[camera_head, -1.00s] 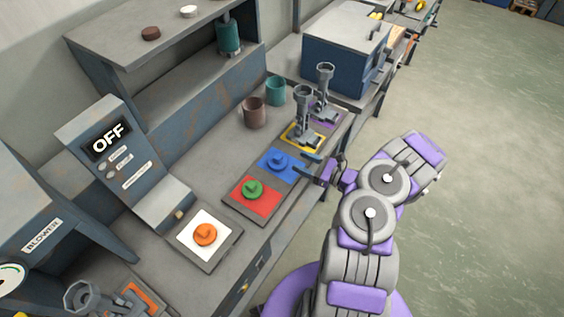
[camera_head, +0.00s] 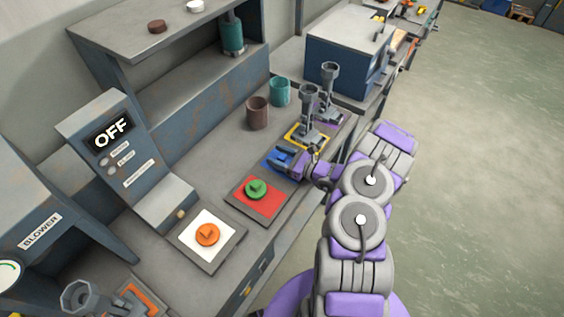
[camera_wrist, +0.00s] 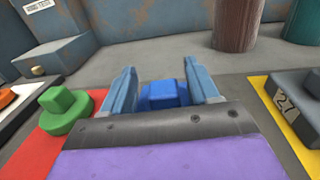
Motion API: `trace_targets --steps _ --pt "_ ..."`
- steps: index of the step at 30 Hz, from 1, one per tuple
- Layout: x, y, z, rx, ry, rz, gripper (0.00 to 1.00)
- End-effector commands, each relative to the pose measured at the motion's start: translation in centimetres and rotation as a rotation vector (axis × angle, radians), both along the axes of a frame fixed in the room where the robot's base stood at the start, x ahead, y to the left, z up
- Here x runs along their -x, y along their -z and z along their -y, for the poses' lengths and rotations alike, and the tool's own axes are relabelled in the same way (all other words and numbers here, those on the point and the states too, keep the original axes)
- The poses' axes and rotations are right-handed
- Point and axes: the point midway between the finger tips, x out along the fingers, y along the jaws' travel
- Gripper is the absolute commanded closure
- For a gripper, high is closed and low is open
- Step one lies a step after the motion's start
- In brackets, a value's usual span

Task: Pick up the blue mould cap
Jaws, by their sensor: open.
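The blue mould cap (camera_wrist: 163,95) sits between the two open fingers of my gripper (camera_wrist: 163,88) in the wrist view. Its lower part is hidden by my gripper's body. In the head view my gripper (camera_head: 280,156) is over the blue square (camera_head: 271,165), reaching in from the right, and it covers most of the cap. The fingers stand apart on either side of the cap's raised block, with small gaps visible.
The green cap (camera_head: 256,189) on its red square is just left of my gripper. A yellow-edged square with a grey stand (camera_head: 307,118) is close on the right. Brown (camera_head: 257,113) and teal (camera_head: 280,92) cups stand behind. An orange cap (camera_head: 207,234) lies on a white square.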

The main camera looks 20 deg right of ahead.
Motion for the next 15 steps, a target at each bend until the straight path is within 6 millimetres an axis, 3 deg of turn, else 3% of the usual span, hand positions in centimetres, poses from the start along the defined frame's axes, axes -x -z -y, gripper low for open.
trace_targets --steps 2,15 --pt "0.05 0.04 0.16 -0.002 0.000 0.000 0.40" --pt "0.10 0.02 0.59 -0.006 0.002 0.001 0.83"
